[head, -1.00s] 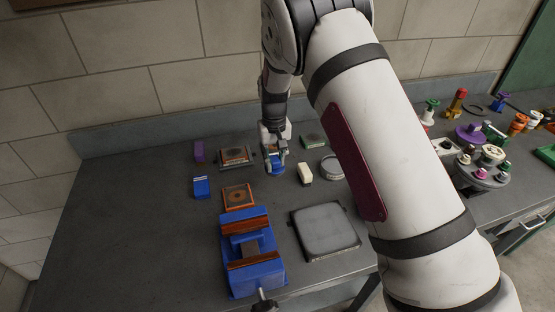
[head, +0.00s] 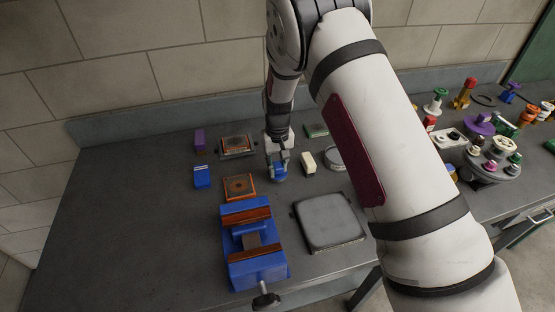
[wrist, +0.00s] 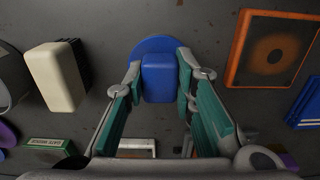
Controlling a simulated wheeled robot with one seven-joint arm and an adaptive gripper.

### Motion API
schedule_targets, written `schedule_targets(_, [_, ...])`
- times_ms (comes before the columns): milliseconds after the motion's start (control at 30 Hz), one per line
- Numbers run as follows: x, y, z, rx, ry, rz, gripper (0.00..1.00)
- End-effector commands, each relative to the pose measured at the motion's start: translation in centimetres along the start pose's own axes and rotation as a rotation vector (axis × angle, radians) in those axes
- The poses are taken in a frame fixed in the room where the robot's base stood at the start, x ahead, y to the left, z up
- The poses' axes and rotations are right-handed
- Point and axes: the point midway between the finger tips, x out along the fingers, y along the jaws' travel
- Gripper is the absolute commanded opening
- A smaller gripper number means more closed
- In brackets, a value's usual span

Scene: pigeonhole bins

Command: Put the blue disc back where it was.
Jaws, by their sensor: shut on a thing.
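The blue disc (wrist: 150,45) has a raised blue block-shaped grip (wrist: 160,78) on top. My gripper (wrist: 160,80) is shut on that grip, one finger on each side, in the wrist view. In the head view my gripper (head: 278,160) points down over the bench, and the blue disc (head: 280,177) shows below its fingertips. The disc is low over the grey bench; I cannot tell whether it touches it.
A cream block (head: 308,162) stands close to the right of the disc. An orange-framed plate (head: 239,186) lies to its left. A blue vise (head: 255,262) and a grey pad (head: 328,221) are nearer.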

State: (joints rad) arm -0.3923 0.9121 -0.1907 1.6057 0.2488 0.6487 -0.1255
Motion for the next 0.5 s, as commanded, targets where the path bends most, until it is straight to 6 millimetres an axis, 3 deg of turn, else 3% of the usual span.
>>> schedule_targets(500, [0.83, 0.02, 0.01, 0.000, 0.001, 0.000, 0.00])
